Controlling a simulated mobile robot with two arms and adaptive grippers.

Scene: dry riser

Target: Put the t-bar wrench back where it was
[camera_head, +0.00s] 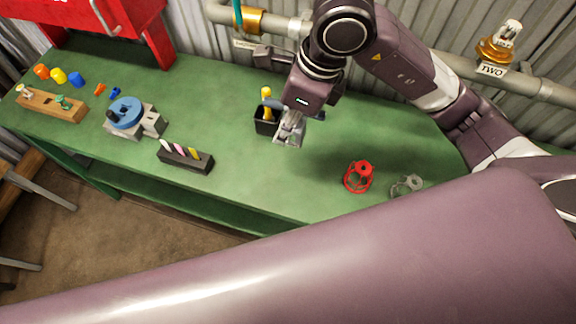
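My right arm comes in from the right, and its gripper (290,133) points down over the green bench beside a small black holder (266,125). A yellow-topped tool (267,94) stands upright in that holder. A dark bluish bar end shows just right of the gripper; whether it belongs to the t-bar wrench, and whether the fingers grip it, I cannot tell. I cannot pick out the t-bar wrench clearly anywhere else. My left gripper is not in view.
The green bench (230,185) carries a blue-topped vise (124,112), a marker block (185,157), a wooden block (52,104), a red wire-like cage (358,177) and a grey one (406,185). A pipe with brass fittings (494,50) runs behind. Bench between marker block and red cage is clear.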

